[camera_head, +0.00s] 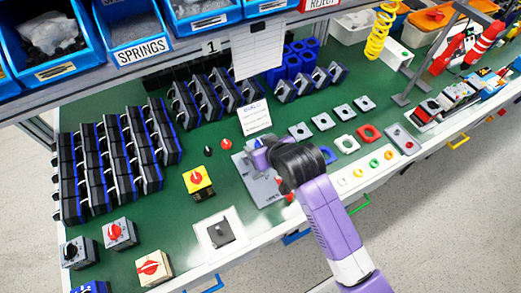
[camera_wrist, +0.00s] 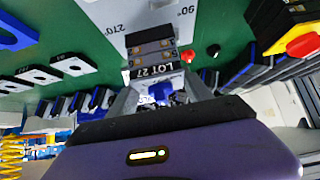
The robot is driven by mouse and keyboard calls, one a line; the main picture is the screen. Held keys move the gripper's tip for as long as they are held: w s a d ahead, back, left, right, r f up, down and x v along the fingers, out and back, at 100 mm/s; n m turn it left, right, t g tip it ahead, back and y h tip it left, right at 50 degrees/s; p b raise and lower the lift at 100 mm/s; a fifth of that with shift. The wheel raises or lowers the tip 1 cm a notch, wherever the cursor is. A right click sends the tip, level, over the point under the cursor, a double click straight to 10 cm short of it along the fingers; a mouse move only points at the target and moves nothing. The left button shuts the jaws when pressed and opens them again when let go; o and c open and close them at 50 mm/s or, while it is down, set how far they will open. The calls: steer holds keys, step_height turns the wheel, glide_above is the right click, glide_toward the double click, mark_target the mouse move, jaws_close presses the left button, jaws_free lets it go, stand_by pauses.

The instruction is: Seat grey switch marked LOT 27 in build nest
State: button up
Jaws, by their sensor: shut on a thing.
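My gripper (camera_wrist: 160,97) is shut on the grey switch marked LOT 27 (camera_wrist: 152,56). Its dark label strip faces the wrist camera, with dark blocks and copper-coloured contacts beyond it. In the head view my gripper (camera_head: 264,152) is over the far part of the grey build plate (camera_head: 256,182). My dark wrist covers much of the plate and the switch there. In the wrist view the plate (camera_wrist: 118,18) carries 90° and 270° marks close beyond the switch. The nest opening is hidden, and I cannot tell whether the switch touches it.
A yellow switch with a red knob (camera_head: 198,181) stands left of the plate. A black switch on a white plate (camera_head: 220,232) is at the front. Black and red knobs (camera_head: 227,144) lie behind. Rows of dark switches (camera_head: 110,160) fill the left; loose plates (camera_head: 345,142) lie right.

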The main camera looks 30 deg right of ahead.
steer(key=shift+f, duration=1.4)
steer(key=shift+f, duration=0.15)
steer(key=o, duration=1.6)
steer(key=shift+s+r, duration=0.15)
steer(key=shift+r, duration=0.1)
steer(key=v, duration=1.1)
steer(key=shift+s+r, duration=0.2)
